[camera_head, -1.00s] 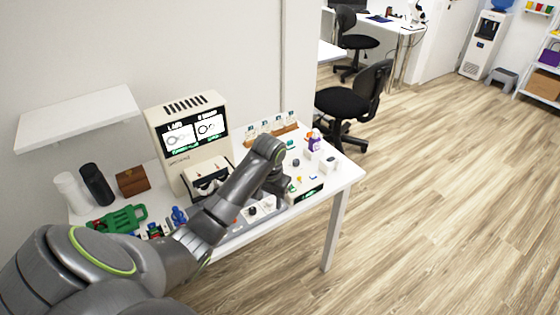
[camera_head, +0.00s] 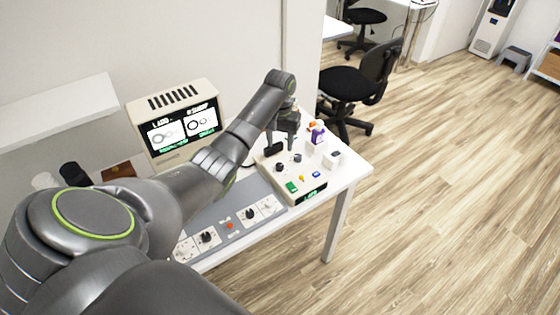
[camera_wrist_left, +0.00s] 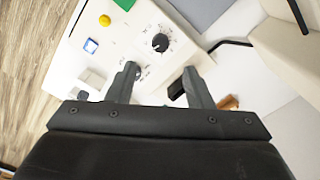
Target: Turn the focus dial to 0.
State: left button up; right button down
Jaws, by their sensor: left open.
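A beige control box (camera_head: 268,180) stands at the table's right end. It carries two black dials, one on the left (camera_head: 280,167) and one on the right (camera_head: 297,158); I cannot read which is the focus dial. In the left wrist view a black dial with a printed scale (camera_wrist_left: 160,42) lies just beyond the fingertips, and a second dial (camera_wrist_left: 138,72) is close by the left-hand finger. My left gripper (camera_head: 283,142) is open above the back of the box; it also shows in the left wrist view (camera_wrist_left: 160,72), with nothing held. My right gripper is not in view.
A grey panel (camera_head: 230,240) with black knobs lies left of the box. A beige monitor unit (camera_head: 150,108) with two lens pictures stands behind. A purple-labelled bottle (camera_head: 318,133) and a small white block (camera_head: 333,158) stand right of the box. A black chair (camera_head: 350,83) is beyond the table.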

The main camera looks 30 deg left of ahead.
aim_at(280, 165)
pick_arm(q)
notch_tip(280, 165, down, 8)
jog(key=shift+r, duration=0.1)
jog(key=shift+f, duration=0.75)
jog(key=c, duration=1)
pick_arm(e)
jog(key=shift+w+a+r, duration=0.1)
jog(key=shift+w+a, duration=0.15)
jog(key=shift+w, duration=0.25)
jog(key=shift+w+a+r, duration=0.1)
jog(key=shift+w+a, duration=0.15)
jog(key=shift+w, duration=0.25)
